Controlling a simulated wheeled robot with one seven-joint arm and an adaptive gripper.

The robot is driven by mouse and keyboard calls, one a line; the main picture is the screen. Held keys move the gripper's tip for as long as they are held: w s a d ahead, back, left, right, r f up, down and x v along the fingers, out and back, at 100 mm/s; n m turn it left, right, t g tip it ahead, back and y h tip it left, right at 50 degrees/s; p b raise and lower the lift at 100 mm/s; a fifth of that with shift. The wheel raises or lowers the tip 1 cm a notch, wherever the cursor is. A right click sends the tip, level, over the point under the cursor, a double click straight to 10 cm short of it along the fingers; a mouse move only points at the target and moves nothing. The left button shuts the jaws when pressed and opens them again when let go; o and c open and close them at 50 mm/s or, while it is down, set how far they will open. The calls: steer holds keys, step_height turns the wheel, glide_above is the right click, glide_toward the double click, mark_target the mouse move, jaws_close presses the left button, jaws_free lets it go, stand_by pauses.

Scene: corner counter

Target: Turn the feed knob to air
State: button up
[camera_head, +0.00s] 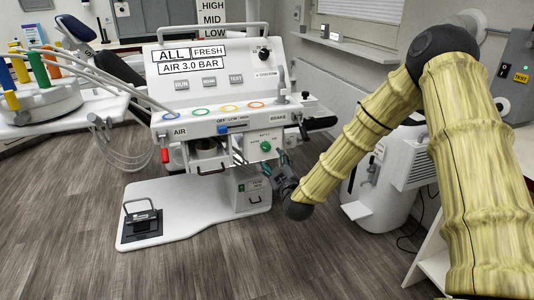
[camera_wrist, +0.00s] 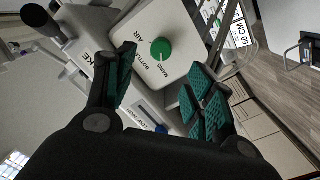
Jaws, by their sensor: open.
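The green feed knob (camera_wrist: 161,50) sits on a pale plate (camera_wrist: 148,72) lettered BOTTLE, AIR and a third word that looks like MAINS. A small light mark shows on the knob, but I cannot tell for certain which label it points to. In the head view the knob (camera_head: 265,146) is on the front of the white unit, low and right. My gripper (camera_head: 273,162) is just below and right of it there. In the wrist view my gripper (camera_wrist: 160,66) is open and empty, with the knob between its teal fingers but farther off. No contact shows.
The white console (camera_head: 209,75) carries labels and a row of coloured rings above the knob. A BRAKE label (camera_head: 277,118) is just above the knob. A red-tipped handle (camera_head: 165,155) hangs at the left. A white machine (camera_head: 380,165) stands right of my gripper.

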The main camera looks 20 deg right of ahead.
mark_target(267, 149)
steer(key=w, duration=0.9)
steer(key=shift+w+f, duration=0.1)
steer(key=shift+w, duration=0.1)
steer(key=c, duration=1)
